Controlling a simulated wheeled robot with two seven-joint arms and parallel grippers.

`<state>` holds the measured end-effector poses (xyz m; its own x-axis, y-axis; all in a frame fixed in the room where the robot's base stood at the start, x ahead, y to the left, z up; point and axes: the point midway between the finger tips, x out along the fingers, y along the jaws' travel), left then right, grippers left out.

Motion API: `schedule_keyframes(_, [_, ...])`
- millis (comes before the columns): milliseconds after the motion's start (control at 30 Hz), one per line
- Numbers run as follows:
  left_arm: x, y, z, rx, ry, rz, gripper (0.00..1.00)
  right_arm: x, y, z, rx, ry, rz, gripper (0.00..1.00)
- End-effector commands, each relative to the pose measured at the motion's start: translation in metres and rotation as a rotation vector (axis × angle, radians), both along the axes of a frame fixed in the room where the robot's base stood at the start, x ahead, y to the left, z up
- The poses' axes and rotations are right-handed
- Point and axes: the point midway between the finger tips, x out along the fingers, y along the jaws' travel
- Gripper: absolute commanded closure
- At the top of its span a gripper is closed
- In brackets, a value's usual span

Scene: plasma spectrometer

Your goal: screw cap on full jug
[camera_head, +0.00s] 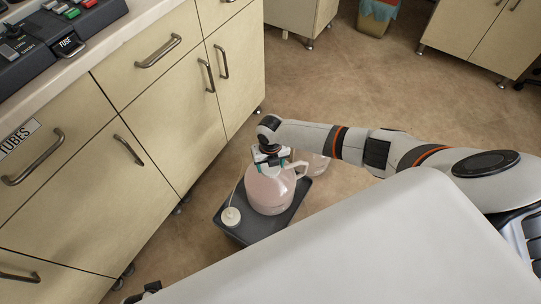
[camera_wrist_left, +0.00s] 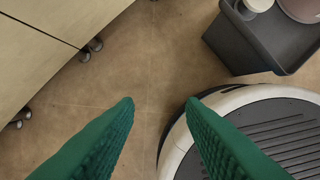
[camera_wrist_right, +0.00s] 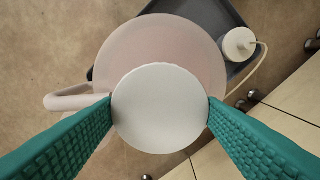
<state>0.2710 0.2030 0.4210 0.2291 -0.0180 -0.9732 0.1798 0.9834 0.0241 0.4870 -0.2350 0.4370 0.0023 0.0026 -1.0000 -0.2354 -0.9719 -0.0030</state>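A translucent jug (camera_head: 268,192) of pinkish liquid stands upright in a dark grey tray (camera_head: 240,232) on the floor. My right gripper (camera_head: 270,160) is right at the jug's top, pointing down. In the right wrist view its green fingers (camera_wrist_right: 160,110) press on both sides of a round white cap (camera_wrist_right: 160,105). The cap lies over the jug (camera_wrist_right: 130,45), hiding the neck; I cannot tell whether it is seated. The jug's handle (camera_wrist_right: 72,100) shows at the left. My left gripper (camera_wrist_left: 160,102) is open and empty above bare floor.
A small white cap (camera_head: 231,217) with a tube is in the tray's front corner. A second clear container (camera_head: 316,163) stands behind the jug, partly hidden by my arm. Cabinets (camera_head: 175,120) line the left.

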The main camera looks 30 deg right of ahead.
Motion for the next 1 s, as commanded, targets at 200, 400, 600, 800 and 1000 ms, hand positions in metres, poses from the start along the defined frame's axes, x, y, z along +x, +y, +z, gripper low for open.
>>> schedule_keyframes(200, [0.0, 0.0, 0.0, 0.0, 0.0, 0.0, 0.64, 0.0, -0.001, 0.0, -0.002, 0.001, -0.001, 0.75])
schedule_keyframes(400, [0.0, 0.0, 0.0, 0.0, -0.001, 0.0, 0.64, 0.0, -0.001, 0.0, -0.002, 0.001, -0.009, 0.75])
schedule_keyframes(600, [-0.005, 0.001, -0.007, 0.001, 0.008, 0.0, 0.64, 0.0, -0.001, 0.0, -0.002, 0.002, -0.067, 0.76])
schedule_keyframes(800, [-0.008, 0.002, -0.018, 0.003, 0.013, -0.002, 0.64, -0.001, -0.001, 0.0, -0.002, 0.002, -0.133, 0.76])
schedule_keyframes(1000, [-0.004, 0.002, -0.024, 0.002, 0.004, -0.003, 0.64, -0.001, -0.001, 0.0, -0.003, 0.002, -0.2, 0.76])
